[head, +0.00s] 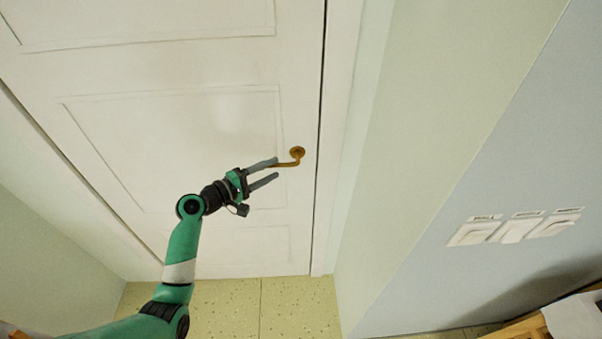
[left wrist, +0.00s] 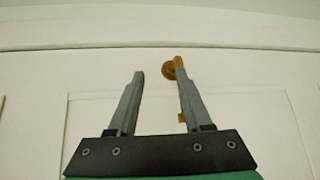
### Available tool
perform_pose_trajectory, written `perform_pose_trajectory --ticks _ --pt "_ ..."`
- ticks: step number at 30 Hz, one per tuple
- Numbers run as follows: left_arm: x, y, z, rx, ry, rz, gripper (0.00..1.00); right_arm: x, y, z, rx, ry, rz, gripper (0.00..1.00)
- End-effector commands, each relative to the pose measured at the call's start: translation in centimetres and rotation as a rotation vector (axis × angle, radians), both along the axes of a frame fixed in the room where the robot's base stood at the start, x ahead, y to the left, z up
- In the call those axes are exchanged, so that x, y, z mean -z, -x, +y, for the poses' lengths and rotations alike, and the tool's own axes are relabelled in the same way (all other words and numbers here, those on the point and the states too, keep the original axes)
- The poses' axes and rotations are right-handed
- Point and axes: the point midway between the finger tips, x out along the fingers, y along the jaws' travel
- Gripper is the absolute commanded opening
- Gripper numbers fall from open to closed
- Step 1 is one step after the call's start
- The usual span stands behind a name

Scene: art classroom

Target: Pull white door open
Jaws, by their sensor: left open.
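The white door (head: 180,140) fills the left and middle of the head view and looks shut in its frame. Its brass handle (head: 297,154) is near the door's right edge. My left gripper (head: 277,169) is open beside the handle, with its upper finger overlapping the handle's lever in the picture. In the left wrist view, the handle (left wrist: 169,70) shows behind the right finger, which hides part of the lever. The space between the fingers (left wrist: 160,66) looks empty, and I cannot tell whether the finger touches the lever. My right gripper is not in view.
A pale green wall (head: 440,90) stands right of the door frame (head: 343,130). Farther right, a blue-grey wall holds several white labelled switches or holders (head: 516,231). A wooden piece of furniture (head: 525,328) is at the bottom right. Speckled floor (head: 290,305) is clear below the door.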

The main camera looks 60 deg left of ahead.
Motion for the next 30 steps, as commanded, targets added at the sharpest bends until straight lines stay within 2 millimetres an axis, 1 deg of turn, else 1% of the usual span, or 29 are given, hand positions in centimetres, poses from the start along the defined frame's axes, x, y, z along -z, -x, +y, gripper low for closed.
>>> perform_pose_trajectory --ticks 1,4,6,9,11,14,17,19,24,27,30 --pt "2.1 1.1 1.1 -0.03 0.007 0.006 0.5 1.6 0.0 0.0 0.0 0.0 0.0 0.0" --pt "3.6 2.6 2.7 -0.072 0.016 0.012 0.5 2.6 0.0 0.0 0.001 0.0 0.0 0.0" --pt "4.0 3.2 3.4 -0.091 0.016 0.012 0.5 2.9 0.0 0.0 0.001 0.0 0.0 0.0" --pt "3.9 3.5 3.8 -0.098 0.016 0.012 0.5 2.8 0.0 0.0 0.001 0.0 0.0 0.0" --pt "3.8 3.4 3.7 -0.097 0.015 0.012 0.5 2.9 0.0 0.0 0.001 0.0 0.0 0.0" --pt "4.1 2.8 3.9 -0.096 0.013 0.011 0.5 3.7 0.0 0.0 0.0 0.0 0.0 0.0" --pt "4.6 1.6 4.1 -0.094 0.01 0.01 0.5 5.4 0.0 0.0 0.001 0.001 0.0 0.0" --pt "5.0 0.5 4.3 -0.094 0.01 0.01 0.5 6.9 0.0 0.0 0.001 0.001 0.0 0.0" --pt "5.0 -3.5 5.2 -0.093 0.013 0.012 0.5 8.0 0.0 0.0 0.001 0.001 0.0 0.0" --pt "5.2 -5.4 5.6 -0.094 0.014 0.012 0.5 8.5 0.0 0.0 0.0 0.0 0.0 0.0" --pt "5.4 -6.8 6.0 -0.095 0.014 0.011 0.5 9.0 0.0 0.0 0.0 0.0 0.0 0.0"
